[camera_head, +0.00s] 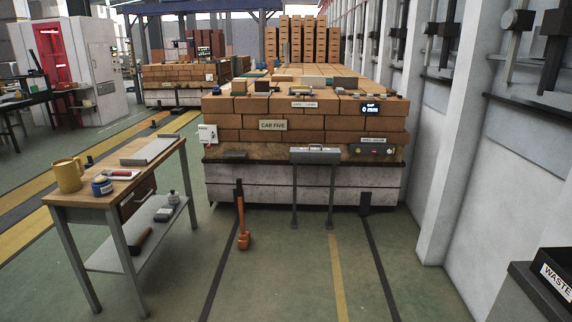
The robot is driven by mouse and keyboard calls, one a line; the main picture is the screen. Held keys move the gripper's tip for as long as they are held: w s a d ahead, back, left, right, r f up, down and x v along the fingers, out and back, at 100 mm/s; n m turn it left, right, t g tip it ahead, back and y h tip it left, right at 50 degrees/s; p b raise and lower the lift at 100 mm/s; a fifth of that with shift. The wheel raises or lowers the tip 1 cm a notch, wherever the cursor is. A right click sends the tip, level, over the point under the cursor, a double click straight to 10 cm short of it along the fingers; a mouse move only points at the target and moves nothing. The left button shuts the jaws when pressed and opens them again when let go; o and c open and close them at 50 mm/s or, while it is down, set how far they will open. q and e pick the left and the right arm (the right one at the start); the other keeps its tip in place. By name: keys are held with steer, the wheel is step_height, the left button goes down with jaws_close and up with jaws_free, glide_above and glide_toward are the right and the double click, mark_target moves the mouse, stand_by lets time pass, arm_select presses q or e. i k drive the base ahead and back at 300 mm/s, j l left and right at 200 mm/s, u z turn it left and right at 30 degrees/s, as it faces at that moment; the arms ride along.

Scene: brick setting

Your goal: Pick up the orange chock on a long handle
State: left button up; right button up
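The orange chock (244,240) is on the green floor in front of the brick-loaded car, left of the picture's middle. Its long handle rises from it, orange below and dark towards the top end, near the car's pale lower side. The handle looks close to upright; I cannot tell whether it touches the car. Neither of my grippers shows in the head view.
The car (280,183), labelled CAR FIVE, stands behind the chock. A wooden-topped worktable (88,190) with a mug (68,175) is on the left. A waste bin (556,280) is at bottom right. Floor in front of the chock is clear.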

mark_target(244, 241)
steer(key=i+u, duration=0.1)
steer(key=i, duration=0.8)
steer(key=i+l, duration=0.1)
steer(key=i, duration=0.75)
steer(key=u, duration=0.05)
